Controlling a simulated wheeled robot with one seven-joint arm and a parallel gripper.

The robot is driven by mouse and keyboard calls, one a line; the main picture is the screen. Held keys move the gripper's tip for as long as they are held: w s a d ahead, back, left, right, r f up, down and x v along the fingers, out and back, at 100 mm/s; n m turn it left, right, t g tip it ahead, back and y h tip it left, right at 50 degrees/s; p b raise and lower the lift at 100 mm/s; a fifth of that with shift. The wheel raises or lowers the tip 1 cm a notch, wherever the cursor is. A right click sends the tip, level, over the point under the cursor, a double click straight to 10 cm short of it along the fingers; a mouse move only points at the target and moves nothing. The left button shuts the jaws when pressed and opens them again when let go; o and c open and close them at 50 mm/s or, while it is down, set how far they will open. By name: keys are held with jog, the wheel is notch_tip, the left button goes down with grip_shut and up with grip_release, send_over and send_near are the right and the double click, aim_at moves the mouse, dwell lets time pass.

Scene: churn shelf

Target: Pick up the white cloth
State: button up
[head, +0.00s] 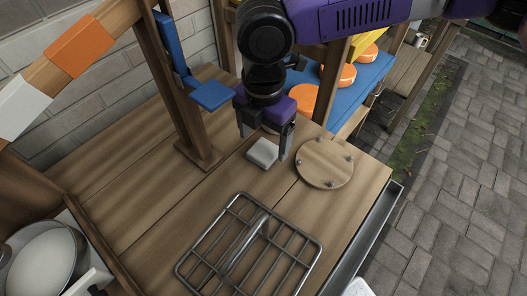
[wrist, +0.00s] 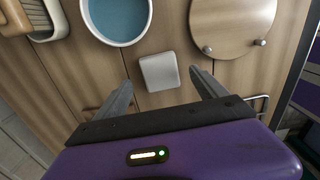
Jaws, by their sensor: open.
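The white cloth (head: 262,153) is a small, pale, folded square lying flat on the wooden worktop. It also shows in the wrist view (wrist: 159,72), lying between the lines of my two fingers. My gripper (head: 263,146) points down over the cloth, with one finger to each side of it. The fingers (wrist: 161,79) are spread wide and nothing is between them. I cannot tell the exact height of the fingertips above the worktop.
A round wooden board with small pegs (head: 325,163) lies right of the cloth. A wire rack (head: 250,249) lies nearer. In the wrist view, a blue-lined bowl (wrist: 117,18) and a brush-like thing (wrist: 42,17) lie beyond. A wooden post (head: 190,120) stands left of my gripper.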

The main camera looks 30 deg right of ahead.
aim_at(264, 150)
jog(key=shift+f, duration=1.3)
jog(key=c, duration=1.4)
jog(key=shift+r, duration=0.1)
notch_tip(264, 150, up, 20)
jog(key=shift+f+p, duration=0.1)
jog(key=shift+p, duration=0.9)
